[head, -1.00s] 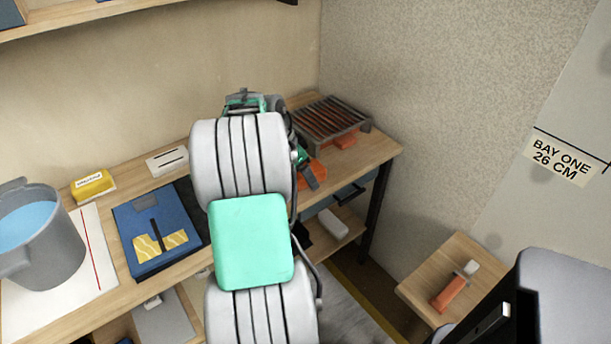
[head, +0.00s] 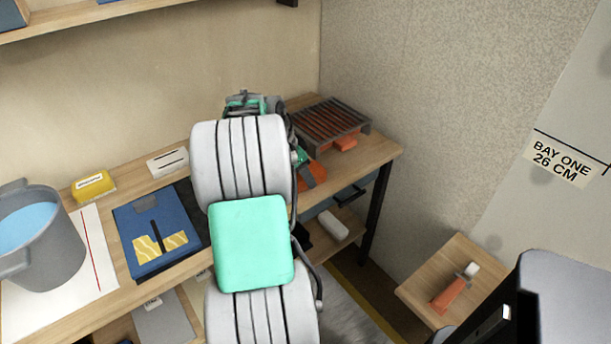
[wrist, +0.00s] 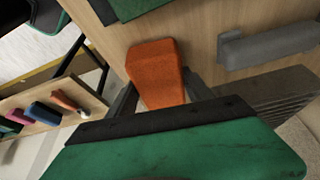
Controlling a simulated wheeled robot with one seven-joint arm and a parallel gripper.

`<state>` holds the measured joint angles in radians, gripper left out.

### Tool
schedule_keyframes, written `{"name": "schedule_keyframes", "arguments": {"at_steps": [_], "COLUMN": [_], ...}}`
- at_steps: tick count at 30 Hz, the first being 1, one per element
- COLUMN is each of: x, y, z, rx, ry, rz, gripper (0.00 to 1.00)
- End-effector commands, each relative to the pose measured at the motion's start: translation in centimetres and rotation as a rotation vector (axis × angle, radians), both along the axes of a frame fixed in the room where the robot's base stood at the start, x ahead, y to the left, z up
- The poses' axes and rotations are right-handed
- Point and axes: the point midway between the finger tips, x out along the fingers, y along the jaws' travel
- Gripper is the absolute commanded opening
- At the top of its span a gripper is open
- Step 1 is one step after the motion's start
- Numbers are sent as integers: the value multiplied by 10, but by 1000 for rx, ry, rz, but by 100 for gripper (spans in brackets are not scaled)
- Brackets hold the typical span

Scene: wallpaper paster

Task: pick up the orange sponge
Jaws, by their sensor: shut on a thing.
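The orange sponge (wrist: 155,72) shows in the wrist view as a wedge-like block between the two dark fingers of my gripper (wrist: 158,95). My gripper is shut on it, with the fingers at its left and right sides. Its far end sticks out beyond the fingertips over the wooden tabletop; whether it touches the wood I cannot tell. In the head view my arm hides most of the gripper (head: 308,172), and an orange patch (head: 316,174) shows beside it near the table's right end.
A low shelf (head: 455,285) holds an orange-handled tool.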

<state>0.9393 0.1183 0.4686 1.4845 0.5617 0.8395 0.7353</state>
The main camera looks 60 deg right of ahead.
Motion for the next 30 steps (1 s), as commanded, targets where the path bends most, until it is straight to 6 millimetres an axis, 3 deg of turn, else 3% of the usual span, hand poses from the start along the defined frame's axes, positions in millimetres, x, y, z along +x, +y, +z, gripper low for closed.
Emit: {"name": "schedule_keyframes", "arguments": {"at_steps": [7, 12, 19, 24, 30], "x": [0, 0, -33, -65, -84], "y": [-1, 0, 42, 82, 106], "z": [9, 37, 99, 116, 128], "rx": [-2, -3, -6, -5, -1], "ry": [-1, -1, -4, -2, 0], "rz": [-1, 0, 0, 1, -1], "gripper": [20, 20, 20, 20, 20]}}
